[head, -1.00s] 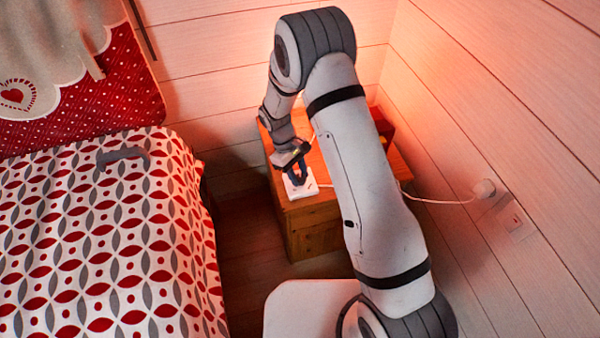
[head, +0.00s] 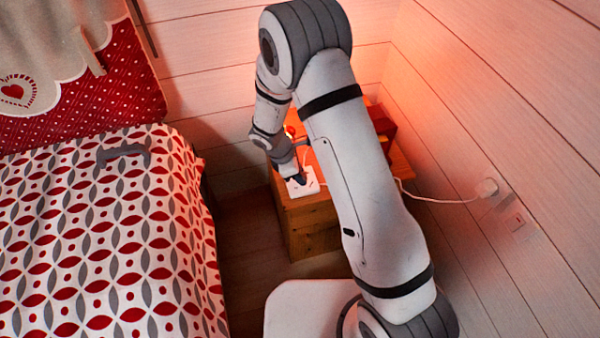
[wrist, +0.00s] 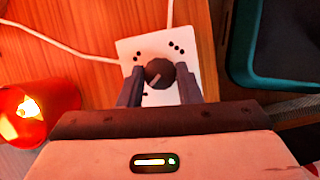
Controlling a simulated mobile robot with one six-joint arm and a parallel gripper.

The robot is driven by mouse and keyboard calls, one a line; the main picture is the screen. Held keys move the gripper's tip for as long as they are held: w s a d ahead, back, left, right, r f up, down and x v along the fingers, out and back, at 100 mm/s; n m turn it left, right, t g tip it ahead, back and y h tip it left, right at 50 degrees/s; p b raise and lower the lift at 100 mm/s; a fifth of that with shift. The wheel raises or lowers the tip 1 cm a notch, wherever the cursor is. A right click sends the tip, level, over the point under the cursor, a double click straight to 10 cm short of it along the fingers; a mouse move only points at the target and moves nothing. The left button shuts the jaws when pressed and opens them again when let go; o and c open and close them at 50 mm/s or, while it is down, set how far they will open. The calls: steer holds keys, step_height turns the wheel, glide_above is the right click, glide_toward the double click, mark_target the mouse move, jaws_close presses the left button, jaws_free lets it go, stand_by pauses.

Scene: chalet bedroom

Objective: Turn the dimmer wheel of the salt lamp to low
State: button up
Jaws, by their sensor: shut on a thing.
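The dimmer wheel (wrist: 160,74) is a dark round knob with a pale pointer line, which points to the lower left in the wrist view. It sits on a white plate (wrist: 154,46) with a small group of black dots at the upper left and a larger one at the upper right. The plate also shows in the head view (head: 312,187). My gripper (wrist: 160,82) is shut on the wheel, one dark finger on each side. In the head view my gripper (head: 297,178) is down at the plate. The salt lamp is not clearly visible; an orange glow lights the corner behind my arm.
The plate lies on a wooden nightstand (head: 310,225). A red holder (wrist: 25,113) with a glowing light stands left of my gripper in the wrist view. A white cord (head: 440,199) runs to a wall plug. The bed (head: 100,240) is at the left.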

steer(key=shift+d+n, duration=0.1)
steer(key=shift+n, duration=0.6)
steer(key=o, duration=1)
steer(key=shift+r, duration=0.1)
steer(key=p+v, duration=0.1)
steer(key=v, duration=0.6)
steer(key=shift+s+r, duration=0.15)
steer(key=shift+r, duration=0.15)
